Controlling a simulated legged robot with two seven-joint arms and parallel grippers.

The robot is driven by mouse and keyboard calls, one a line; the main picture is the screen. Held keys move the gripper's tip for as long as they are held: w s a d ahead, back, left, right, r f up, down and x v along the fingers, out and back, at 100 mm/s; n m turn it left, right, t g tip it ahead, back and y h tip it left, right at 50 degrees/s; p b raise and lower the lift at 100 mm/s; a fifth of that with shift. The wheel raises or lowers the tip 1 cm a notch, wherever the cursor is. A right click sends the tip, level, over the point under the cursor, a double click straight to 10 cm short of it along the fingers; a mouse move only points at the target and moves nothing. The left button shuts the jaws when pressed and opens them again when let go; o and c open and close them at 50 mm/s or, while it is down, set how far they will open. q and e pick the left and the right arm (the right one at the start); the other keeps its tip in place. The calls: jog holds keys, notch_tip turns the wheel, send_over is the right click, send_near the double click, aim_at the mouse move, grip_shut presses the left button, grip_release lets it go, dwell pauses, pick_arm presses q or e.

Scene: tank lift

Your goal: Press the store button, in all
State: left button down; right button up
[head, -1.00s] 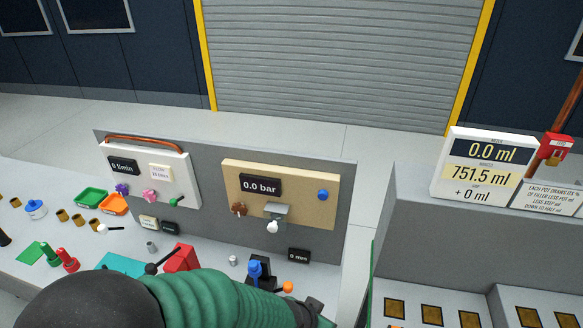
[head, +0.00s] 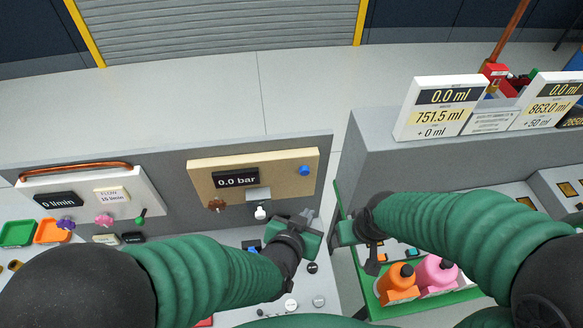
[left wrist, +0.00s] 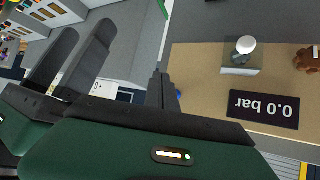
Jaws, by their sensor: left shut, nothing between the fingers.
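No label I can read says "store", so I cannot tell which control is that button. A tan panel (head: 285,185) carries a "0.0 bar" display (head: 236,179), a blue knob (head: 304,170), a brown knob (head: 216,204) and a white-tipped lever (head: 260,213). My left gripper (head: 310,217) is shut and empty, just below the blue knob in the head view. In the left wrist view its fingers (left wrist: 161,88) partly hide something blue beside the panel, which looks upside down there. My right gripper (head: 340,230) is close to its right; its jaws are unclear.
A readout (head: 441,108) shows 751.5 ml, with a second one (head: 548,101) reading 863.0 ml. An orange bottle (head: 398,284) and a pink bottle (head: 436,274) stand in a green-edged tray at lower right. A white panel (head: 90,198) with several knobs stands left.

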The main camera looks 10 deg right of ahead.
aim_at(304, 171)
pick_arm(q)
jog(key=w+d+b, duration=0.1)
jog(key=w+d, duration=0.1)
jog(key=w, duration=0.7)
pick_arm(e)
jog(key=shift+d+f, duration=0.35)
jog(key=shift+d, duration=0.25)
jog(key=shift+d+f, duration=0.35)
jog(key=shift+d, duration=0.2)
pick_arm(q)
jog(key=shift+a+f, duration=0.1)
jog(key=shift+a, duration=0.35)
pick_arm(e)
jog(key=shift+a, duration=0.4)
pick_arm(q)
jog(key=shift+d, duration=0.2)
pick_arm(e)
jog(key=shift+d, duration=0.15)
